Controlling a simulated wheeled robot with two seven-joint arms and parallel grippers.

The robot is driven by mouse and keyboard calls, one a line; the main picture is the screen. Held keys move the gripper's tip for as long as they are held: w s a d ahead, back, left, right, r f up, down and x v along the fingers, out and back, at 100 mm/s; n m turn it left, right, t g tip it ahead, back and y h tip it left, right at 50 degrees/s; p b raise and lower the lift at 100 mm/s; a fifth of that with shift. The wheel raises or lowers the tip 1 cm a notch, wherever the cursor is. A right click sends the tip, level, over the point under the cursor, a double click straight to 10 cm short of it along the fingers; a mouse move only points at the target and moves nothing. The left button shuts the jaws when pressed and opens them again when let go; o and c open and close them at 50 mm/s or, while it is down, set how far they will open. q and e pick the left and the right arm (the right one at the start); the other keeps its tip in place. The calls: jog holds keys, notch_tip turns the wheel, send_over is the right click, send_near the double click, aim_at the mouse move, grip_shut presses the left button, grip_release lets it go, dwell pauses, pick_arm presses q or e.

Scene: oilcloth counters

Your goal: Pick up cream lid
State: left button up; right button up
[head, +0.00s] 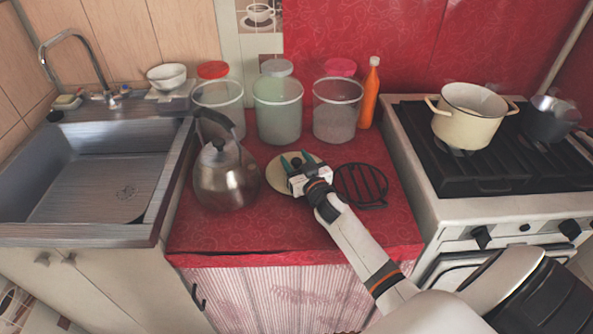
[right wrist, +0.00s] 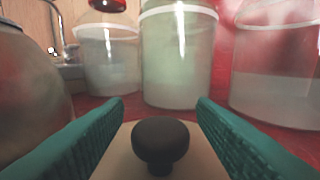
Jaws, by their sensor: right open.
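The cream lid (head: 281,182) lies on the red oilcloth counter, between the kettle and a black trivet. Its black knob (right wrist: 160,141) stands up in the right wrist view, between my two teal fingers, with space on both sides. My right gripper (head: 294,160) is open over the lid and hides part of it in the head view. The right wrist view shows the fingers (right wrist: 160,112) apart and empty around the knob. My left gripper is not in view.
A steel kettle (head: 226,180) stands close left of the lid. A black round trivet (head: 361,185) lies to the right. Several lidded canisters, one of them greenish (head: 278,110), and an orange bottle (head: 369,95) stand behind. The stove with a cream pot (head: 466,122) is at right; counter front is clear.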

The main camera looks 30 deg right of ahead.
jog(key=c, duration=1.1)
jog(key=shift+o, duration=0.2)
jog(key=shift+r, duration=0.15)
